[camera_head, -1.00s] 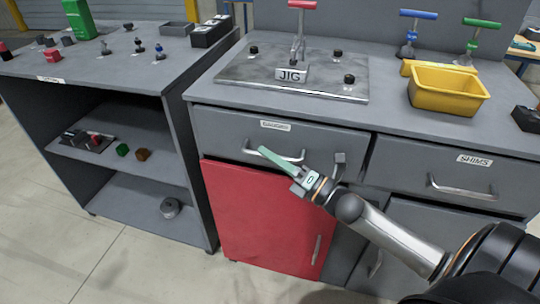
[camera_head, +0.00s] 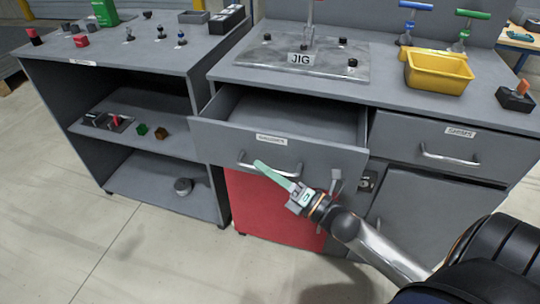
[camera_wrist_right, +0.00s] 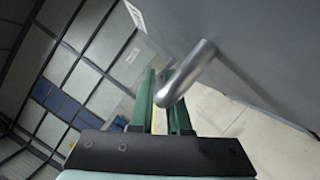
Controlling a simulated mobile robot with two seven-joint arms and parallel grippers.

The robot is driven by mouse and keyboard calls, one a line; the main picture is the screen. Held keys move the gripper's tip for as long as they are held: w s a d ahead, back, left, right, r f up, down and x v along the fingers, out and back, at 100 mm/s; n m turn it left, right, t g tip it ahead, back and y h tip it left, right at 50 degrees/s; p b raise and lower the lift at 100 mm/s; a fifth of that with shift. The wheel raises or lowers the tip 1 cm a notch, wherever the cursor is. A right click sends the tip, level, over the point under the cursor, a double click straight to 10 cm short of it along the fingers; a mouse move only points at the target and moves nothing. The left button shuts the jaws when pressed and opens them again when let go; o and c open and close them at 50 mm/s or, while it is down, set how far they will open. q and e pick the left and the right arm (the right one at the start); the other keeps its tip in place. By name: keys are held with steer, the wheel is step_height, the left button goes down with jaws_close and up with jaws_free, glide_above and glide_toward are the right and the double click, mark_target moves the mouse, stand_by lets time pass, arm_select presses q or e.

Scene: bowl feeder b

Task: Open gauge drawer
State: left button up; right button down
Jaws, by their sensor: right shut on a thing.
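The gauge drawer (camera_head: 215,135) is pulled partway out of the grey cabinet, and its visible inside looks bare. Its front carries a small white label whose text is hard to read. Its silver bar handle (camera_head: 246,167) is on the front; it also shows in the right wrist view (camera_wrist_right: 205,55). My right gripper (camera_head: 262,166) has its green fingers at the handle. In the right wrist view the handle bar passes at the tips of the green fingers (camera_wrist_right: 160,100), and the gripper is shut on it. My left gripper is in neither view.
A red cabinet door (camera_head: 265,212) lies below the drawer. The shut SHIMS drawer (camera_head: 400,140) is to the right. The JIG plate (camera_head: 270,58) and a yellow bin (camera_head: 437,75) stand on the worktop. An open shelf unit (camera_head: 150,165) stands left. Floor in front is clear.

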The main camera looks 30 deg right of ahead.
steer(key=s+a+p, duration=0.2)
steer(key=s+a, duration=0.8)
steer(key=a, duration=0.1)
steer(key=shift+a, duration=0.3)
steer(key=c, duration=0.9)
jaws_free()
steer(key=v, duration=1.2)
steer(key=shift+s+d, duration=0.1)
steer(key=shift+s, duration=0.1)
